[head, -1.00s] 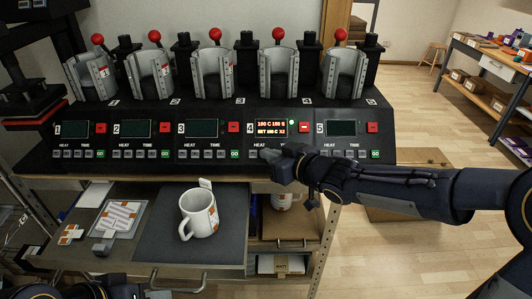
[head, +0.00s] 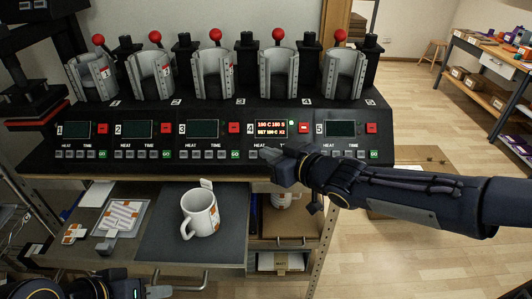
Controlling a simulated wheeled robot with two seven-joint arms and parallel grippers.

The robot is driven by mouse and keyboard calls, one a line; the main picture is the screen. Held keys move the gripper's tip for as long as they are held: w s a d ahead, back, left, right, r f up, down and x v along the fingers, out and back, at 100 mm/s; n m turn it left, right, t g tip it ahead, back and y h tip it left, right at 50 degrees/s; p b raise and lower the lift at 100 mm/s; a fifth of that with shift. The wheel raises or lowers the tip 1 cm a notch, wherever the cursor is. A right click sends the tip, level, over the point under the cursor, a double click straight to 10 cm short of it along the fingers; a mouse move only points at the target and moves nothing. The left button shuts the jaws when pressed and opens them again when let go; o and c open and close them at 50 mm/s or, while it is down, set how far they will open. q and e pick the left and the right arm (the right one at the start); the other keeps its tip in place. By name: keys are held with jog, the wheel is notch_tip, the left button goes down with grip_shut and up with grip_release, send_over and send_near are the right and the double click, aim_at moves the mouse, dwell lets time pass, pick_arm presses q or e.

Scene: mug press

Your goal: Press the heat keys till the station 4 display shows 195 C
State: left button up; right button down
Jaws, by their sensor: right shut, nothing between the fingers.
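The press station (head: 345,115) has a row of numbered panels. The station 4 display (head: 271,129) is lit with small orange-red text; its first line seems to read about 180 C, but the digits are too small to be sure. A green light shows beside it. My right gripper (head: 268,154) is shut and empty, its tips at the station 4 heat keys (head: 256,154). It covers part of that key row, and I cannot tell whether it touches a key. My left gripper (head: 120,291) is partly in view at the bottom left; its fingers are unclear.
A white mug (head: 200,214) with orange marks stands on a dark mat (head: 160,245) below the panel. A tray (head: 140,211) with a striped sheet lies to its left. Another mug (head: 284,199) sits on a shelf behind my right gripper. Silver mug clamps (head: 212,75) line the top.

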pick_arm(q)
jog(key=shift+c, duration=0.2)
grip_shut()
dwell(1.7)
